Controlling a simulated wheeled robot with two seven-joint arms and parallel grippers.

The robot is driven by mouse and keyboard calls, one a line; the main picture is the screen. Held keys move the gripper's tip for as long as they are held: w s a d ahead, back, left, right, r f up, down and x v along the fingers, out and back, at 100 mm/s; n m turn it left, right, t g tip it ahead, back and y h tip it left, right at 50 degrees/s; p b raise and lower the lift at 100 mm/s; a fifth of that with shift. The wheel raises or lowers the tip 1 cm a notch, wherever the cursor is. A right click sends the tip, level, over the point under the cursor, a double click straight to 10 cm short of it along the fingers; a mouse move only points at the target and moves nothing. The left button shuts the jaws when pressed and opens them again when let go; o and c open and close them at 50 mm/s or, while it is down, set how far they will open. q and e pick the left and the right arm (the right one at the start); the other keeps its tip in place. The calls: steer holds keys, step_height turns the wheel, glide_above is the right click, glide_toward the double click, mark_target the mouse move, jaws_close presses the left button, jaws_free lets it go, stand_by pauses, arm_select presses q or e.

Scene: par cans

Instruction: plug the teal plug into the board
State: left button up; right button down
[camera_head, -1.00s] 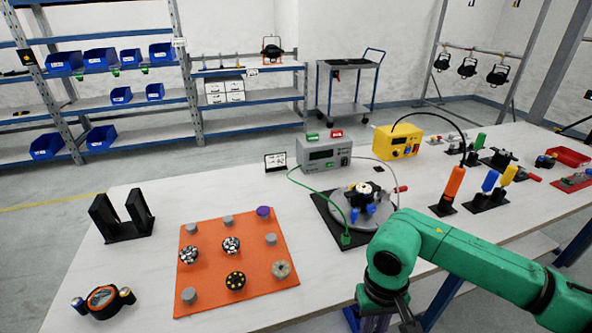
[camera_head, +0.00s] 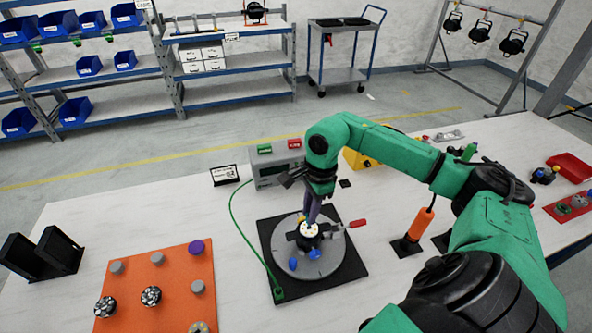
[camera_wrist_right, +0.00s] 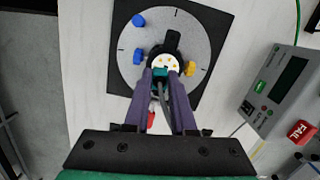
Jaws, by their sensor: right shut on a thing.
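The teal plug (camera_wrist_right: 160,73) is between the fingertips of my right gripper (camera_wrist_right: 162,78) in the right wrist view. The gripper is shut on it. The plug is at the near edge of the round white board (camera_wrist_right: 166,61), which has several yellow contacts; I cannot tell whether it is seated. In the head view the right gripper (camera_head: 311,214) points down just over the board (camera_head: 308,230), and the plug is too small or hidden there. The board sits in a black holder on a grey round plate (camera_head: 332,258). My left gripper is not in view.
Blue knobs (camera_head: 293,264) and a red-handled clamp (camera_head: 357,223) surround the board. A green cable (camera_head: 236,225) runs from the grey meter (camera_head: 270,173) to the black base (camera_head: 355,267). The orange mat (camera_head: 172,268) with pucks lies left. An orange-handled tool (camera_head: 419,224) stands right.

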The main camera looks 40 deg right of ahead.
steer(key=shift+w+d+r+m, duration=0.25)
steer(key=shift+w+r+m, duration=0.35)
steer(key=shift+m, duration=0.1)
steer(key=shift+d+f, duration=0.2)
steer(key=shift+f, duration=0.1)
steer(key=shift+s+d+f+b, duration=0.2)
steer(key=shift+s+f+b, duration=0.15)
steer(key=shift+f+b, duration=0.3)
steer(key=f+b, duration=0.2)
steer(key=f, duration=0.1)
steer(key=shift+w+a+f, duration=0.15)
steer(key=shift+w+f, duration=0.05)
steer(key=shift+f+b, duration=0.25)
steer(key=shift+b, duration=0.05)
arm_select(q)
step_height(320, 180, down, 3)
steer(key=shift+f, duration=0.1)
arm_select(e)
steer(key=shift+s+r, duration=0.1)
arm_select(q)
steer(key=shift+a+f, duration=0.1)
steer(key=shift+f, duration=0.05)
arm_select(e)
steer(key=shift+a, duration=0.25)
arm_select(q)
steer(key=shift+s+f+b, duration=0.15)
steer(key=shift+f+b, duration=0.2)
steer(key=shift+b, duration=0.1)
arm_select(e)
steer(key=shift+f, duration=0.2)
